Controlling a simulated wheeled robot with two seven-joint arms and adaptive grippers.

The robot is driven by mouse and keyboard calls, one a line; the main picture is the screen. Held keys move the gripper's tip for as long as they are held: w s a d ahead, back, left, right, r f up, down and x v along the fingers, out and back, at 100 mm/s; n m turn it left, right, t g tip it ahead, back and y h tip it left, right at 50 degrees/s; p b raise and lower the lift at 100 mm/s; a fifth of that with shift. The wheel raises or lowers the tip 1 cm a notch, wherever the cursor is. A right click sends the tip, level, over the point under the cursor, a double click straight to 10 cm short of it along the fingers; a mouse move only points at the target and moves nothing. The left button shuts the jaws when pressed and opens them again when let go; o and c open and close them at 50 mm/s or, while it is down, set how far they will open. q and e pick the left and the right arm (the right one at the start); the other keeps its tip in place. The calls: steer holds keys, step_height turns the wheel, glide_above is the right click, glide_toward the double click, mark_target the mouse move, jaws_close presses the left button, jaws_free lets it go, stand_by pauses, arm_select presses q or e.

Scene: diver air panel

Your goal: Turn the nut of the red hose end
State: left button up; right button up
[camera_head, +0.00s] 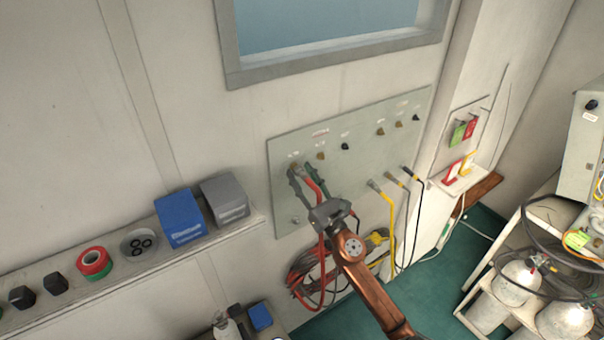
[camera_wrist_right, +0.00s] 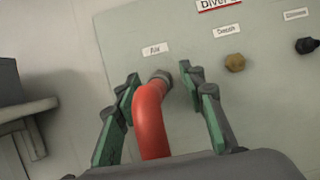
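The red hose (camera_wrist_right: 150,118) rises to its end nut (camera_wrist_right: 161,78), a grey metal collar against the panel (camera_wrist_right: 120,40) below the "Air" label in the right wrist view. My right gripper (camera_wrist_right: 160,75) is open, with green-padded fingers on either side of the nut. A gap shows between the nut and each finger. In the head view my right gripper (camera_head: 305,172) reaches to the panel's left part, and the red hose (camera_head: 320,190) shows beside its fingers. The nut is hard to make out there. My left gripper is not in view.
A brown fitting (camera_wrist_right: 234,63) and a black fitting (camera_wrist_right: 306,45) sit right of the nut. Yellow hoses (camera_head: 390,215) and a black hose (camera_head: 411,185) hang from the panel's right side. A shelf (camera_head: 140,265) with boxes runs along the left wall.

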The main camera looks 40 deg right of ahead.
steer(key=shift+f, duration=0.1)
steer(key=c, duration=0.6)
jaws_close()
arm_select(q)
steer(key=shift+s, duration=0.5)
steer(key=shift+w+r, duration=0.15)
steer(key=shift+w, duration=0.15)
arm_select(e)
steer(key=shift+m, duration=0.4)
